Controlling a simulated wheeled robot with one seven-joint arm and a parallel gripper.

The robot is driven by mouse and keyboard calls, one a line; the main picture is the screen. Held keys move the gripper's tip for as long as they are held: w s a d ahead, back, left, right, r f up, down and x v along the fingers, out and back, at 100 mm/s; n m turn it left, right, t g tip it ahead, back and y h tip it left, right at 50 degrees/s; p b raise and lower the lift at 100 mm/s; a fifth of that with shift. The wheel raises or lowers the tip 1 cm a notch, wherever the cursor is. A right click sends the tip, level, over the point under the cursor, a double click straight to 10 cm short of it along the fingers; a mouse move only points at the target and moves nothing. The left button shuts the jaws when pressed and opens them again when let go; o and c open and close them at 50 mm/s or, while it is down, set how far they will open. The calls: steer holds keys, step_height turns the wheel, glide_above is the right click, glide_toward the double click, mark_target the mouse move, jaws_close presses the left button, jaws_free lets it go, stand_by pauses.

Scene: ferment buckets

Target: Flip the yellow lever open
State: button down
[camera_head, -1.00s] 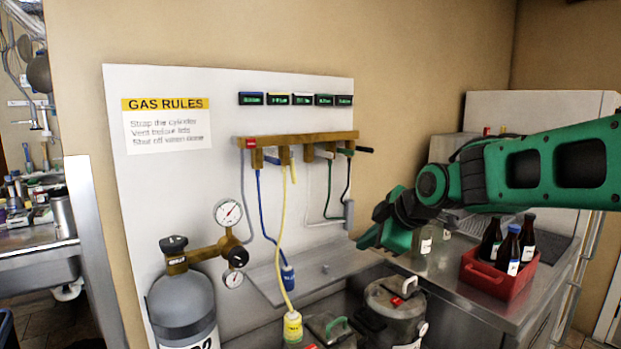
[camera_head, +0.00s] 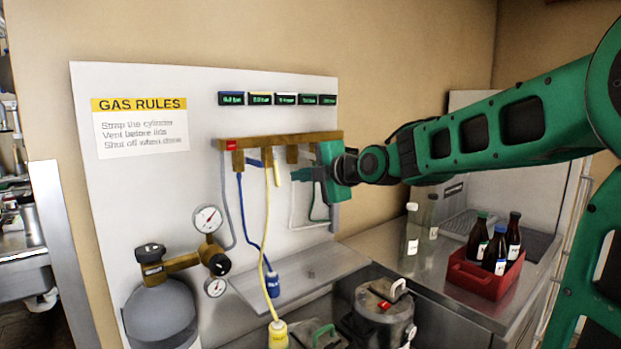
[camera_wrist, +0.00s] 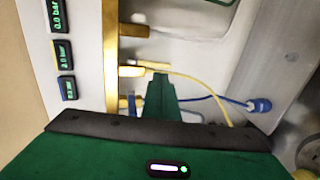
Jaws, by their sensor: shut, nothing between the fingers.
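The yellow lever (camera_head: 277,173) hangs down from the brass manifold (camera_head: 265,142) on the white panel, between the blue lever (camera_head: 254,163) and my gripper. My gripper (camera_head: 296,174) is shut and empty, with its tips just to the right of the yellow lever in the head view. I cannot tell whether they touch it. In the wrist view my gripper's narrow green fingertips (camera_wrist: 160,80) point toward the yellow-hose valve (camera_wrist: 131,71). The gripper hides the manifold's right-hand valves in the head view.
The yellow hose (camera_head: 266,220) and blue hose (camera_head: 243,210) hang below the manifold. A gas cylinder (camera_head: 160,315) with gauges stands at left. A red bottle crate (camera_head: 485,275) sits on the steel counter. Pressure displays (camera_head: 278,99) are above the manifold.

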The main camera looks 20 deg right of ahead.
mark_target(279, 182)
steer(key=x, duration=0.7)
steer(key=shift+w, duration=0.2)
steer(key=shift+w+a+f, duration=0.25)
steer(key=shift+w+f, duration=0.35)
steer(key=shift+f, duration=0.05)
steer(key=shift+a, duration=0.1)
